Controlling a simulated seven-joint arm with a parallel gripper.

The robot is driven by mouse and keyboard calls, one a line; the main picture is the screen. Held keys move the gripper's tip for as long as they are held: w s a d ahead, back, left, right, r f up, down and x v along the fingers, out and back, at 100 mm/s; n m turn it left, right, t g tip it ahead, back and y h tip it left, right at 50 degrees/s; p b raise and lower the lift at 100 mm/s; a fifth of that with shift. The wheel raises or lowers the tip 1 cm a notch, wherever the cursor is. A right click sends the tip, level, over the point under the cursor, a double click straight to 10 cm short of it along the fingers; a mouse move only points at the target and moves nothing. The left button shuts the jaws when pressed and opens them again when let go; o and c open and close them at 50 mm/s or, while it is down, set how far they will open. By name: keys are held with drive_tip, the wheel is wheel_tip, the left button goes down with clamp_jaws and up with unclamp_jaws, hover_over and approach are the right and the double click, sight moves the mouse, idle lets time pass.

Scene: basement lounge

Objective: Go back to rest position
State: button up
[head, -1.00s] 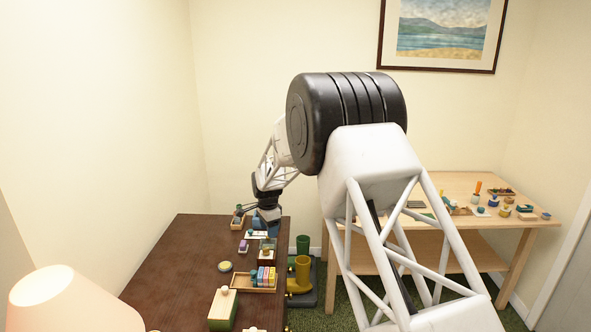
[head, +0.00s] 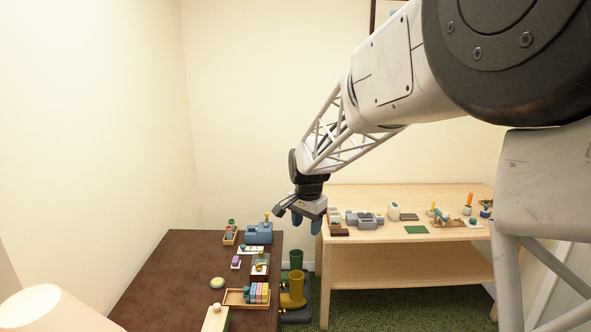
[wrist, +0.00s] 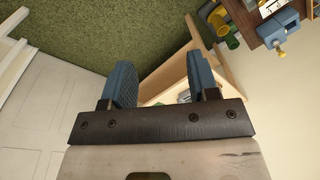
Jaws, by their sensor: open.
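My gripper (head: 306,223) hangs from the arm in the gap between the dark brown table (head: 190,262) and the light wooden table (head: 355,196). In the wrist view its two blue fingers (wrist: 160,90) stand apart with nothing between them. The gripper is open and empty. In the head view its fingertips are small and overlap the left edge of the wooden table.
The dark table holds a blue box-like device (head: 259,232), a wooden tray of coloured blocks (head: 234,298) and small items. The wooden table holds several small objects. Yellow and green boots (head: 294,287) stand between the tables. A lamp shade (head: 45,312) is at lower left.

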drive_tip(key=s+d+r+n+t, duration=0.1)
drive_tip(key=s+d+r+n, duration=0.3)
drive_tip(key=s, duration=0.7)
drive_tip(key=s+d+r, duration=0.3)
drive_tip(key=s+d, duration=0.4)
drive_tip(key=s, duration=0.5)
drive_tip(key=s+d+f+n, duration=0.1)
drive_tip(key=s+d, duration=0.1)
drive_tip(key=s, duration=0.7)
drive_tip(key=s+d+f+n, duration=0.2)
drive_tip(key=s, duration=0.8)
drive_tip(key=shift+s+d+f+t, duration=0.15)
drive_tip(key=shift+d+f+t, duration=0.05)
drive_tip(key=shift+t, duration=0.1)
